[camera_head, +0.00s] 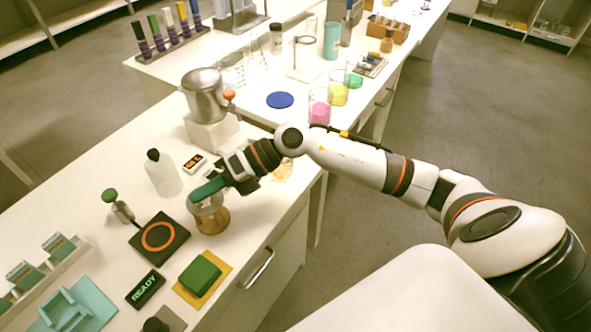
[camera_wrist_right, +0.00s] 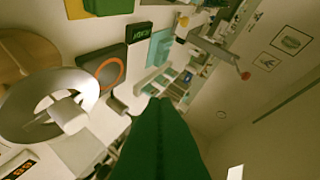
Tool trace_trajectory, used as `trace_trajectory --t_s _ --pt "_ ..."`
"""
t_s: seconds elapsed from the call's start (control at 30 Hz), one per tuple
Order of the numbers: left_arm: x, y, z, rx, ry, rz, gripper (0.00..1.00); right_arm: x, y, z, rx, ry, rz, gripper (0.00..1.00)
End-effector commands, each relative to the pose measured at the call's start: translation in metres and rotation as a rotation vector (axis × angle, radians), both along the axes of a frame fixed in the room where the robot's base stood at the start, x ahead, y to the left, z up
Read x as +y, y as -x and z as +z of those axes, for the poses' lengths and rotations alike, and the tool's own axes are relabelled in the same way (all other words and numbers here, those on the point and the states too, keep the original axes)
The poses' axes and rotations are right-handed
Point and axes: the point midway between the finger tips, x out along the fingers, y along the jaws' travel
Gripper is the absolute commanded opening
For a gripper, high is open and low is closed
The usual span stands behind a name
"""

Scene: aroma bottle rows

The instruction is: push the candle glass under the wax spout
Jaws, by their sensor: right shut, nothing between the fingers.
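The metal wax pot (camera_head: 203,92) stands on a white block, with an orange-tipped spout (camera_head: 229,95) on its right side. My right gripper (camera_head: 194,196) is shut and empty, pointing left, low over the table in front of the pot. Its dark green fingers also show in the right wrist view (camera_wrist_right: 160,140). A tan-based round piece (camera_head: 213,221) with a pale ring top stands just under the fingers; I cannot tell if they touch. A pale amber, see-through shape (camera_head: 283,172), perhaps the candle glass, sits right of the gripper near the table edge, partly hidden by my wrist. My left gripper is out of view.
A white bottle (camera_head: 162,174) and a small display (camera_head: 194,163) stand left of my gripper. A black pad with an orange ring (camera_head: 160,238), a READY sign (camera_head: 146,288) and a green block (camera_head: 199,275) lie nearer. Coloured beakers (camera_head: 320,108) stand on the far table.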

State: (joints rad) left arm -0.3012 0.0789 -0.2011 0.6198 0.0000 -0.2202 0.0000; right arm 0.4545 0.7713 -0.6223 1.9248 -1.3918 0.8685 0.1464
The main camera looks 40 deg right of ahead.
Motion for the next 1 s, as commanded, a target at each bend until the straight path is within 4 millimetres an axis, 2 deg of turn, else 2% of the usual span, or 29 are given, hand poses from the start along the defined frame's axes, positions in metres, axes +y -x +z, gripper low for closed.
trace_trajectory --t_s 0.03,0.07,0.1,0.17,0.2,0.3,0.4,0.5,0.67,1.0 --pt "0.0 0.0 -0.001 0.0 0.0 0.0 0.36 -0.028 -0.005 -0.017 -0.017 0.192 0.049 0.0" --pt "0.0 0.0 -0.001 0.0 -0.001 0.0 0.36 -0.046 -0.007 -0.028 -0.014 0.303 0.072 0.0" --pt "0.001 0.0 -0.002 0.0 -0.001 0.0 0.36 -0.073 -0.009 -0.038 -0.004 0.449 0.095 0.0" --pt "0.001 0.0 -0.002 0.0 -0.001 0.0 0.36 -0.115 -0.013 -0.049 0.023 0.648 0.111 0.0" --pt "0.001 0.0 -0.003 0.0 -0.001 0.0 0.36 -0.143 -0.015 -0.051 0.046 0.766 0.113 0.0" --pt "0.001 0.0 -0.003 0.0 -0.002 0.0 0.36 -0.202 -0.016 -0.049 0.116 0.997 0.095 0.0" --pt "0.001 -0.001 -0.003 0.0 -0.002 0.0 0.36 -0.239 -0.013 -0.042 0.172 1.133 0.073 0.0" --pt "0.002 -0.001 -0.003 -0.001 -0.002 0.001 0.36 -0.255 -0.012 -0.04 0.2 1.191 0.064 0.0" --pt "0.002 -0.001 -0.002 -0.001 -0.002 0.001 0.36 -0.257 -0.01 -0.056 0.21 1.198 0.065 0.0" --pt "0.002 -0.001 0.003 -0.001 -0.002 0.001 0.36 -0.255 -0.01 -0.126 0.207 1.193 0.068 0.0"
